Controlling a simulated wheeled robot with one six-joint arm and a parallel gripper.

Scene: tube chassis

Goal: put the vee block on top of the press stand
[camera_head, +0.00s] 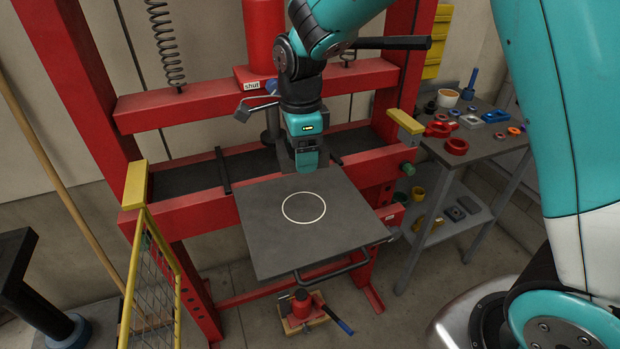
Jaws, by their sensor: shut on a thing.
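My gripper (305,163) points down over the back part of the press stand's dark flat plate (345,228), which has a white ring on it. It is shut on a grey block, the vee block (285,160), which shows beside the teal finger. The fingers hide much of the block, and its groove cannot be made out. The block is behind the white ring in the picture. I cannot tell whether it touches the plate or hangs just above it.
The red press frame (180,112) surrounds the plate, with a black lever (392,43) and hanging springs above. A yellow mesh guard (150,275) stands at left. A side bench (470,150) holds several small parts. The plate's front and ring area are clear.

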